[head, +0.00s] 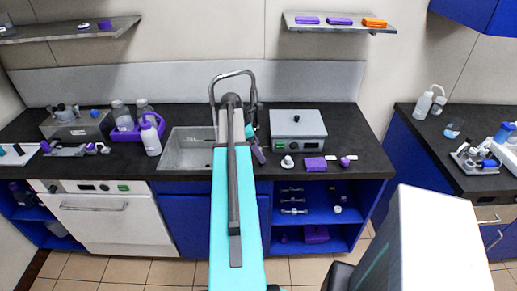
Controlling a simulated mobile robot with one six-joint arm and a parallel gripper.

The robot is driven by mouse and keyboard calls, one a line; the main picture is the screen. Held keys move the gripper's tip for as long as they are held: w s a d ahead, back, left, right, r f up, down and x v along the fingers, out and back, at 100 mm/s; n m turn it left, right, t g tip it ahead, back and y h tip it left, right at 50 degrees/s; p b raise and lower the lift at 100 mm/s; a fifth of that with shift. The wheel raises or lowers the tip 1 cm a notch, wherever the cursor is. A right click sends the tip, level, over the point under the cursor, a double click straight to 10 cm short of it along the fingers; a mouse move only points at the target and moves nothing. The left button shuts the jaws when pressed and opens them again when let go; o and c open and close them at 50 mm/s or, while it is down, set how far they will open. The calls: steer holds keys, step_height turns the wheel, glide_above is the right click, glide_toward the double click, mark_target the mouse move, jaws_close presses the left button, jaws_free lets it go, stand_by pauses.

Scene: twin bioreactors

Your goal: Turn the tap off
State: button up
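The tap (234,73) is a tall grey metal arch at the back of the sink (187,152), against the counter's back panel. One leg comes down on the left, and the other stands near the back edge on the right. My turquoise and grey arm reaches from the bottom centre up to the tap and covers the sink's right part. My gripper's fingers are hidden behind the arm's far end, near the tap. I cannot tell whether they touch it or are open. The tap's handle is not clearly visible, and I cannot make out any water.
Left of the sink stand a white wash bottle (151,137) and a purple rack (127,135) with bottles. Right of it are a grey box device (298,131) and a purple block (314,164). A shelf (338,24) hangs above. Free counter lies right of the device.

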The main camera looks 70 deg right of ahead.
steer(key=shift+s+d+f, duration=0.1)
steer(key=shift+s+f, duration=0.1)
steer(key=shift+f, duration=0.35)
steer(key=c, duration=1.5)
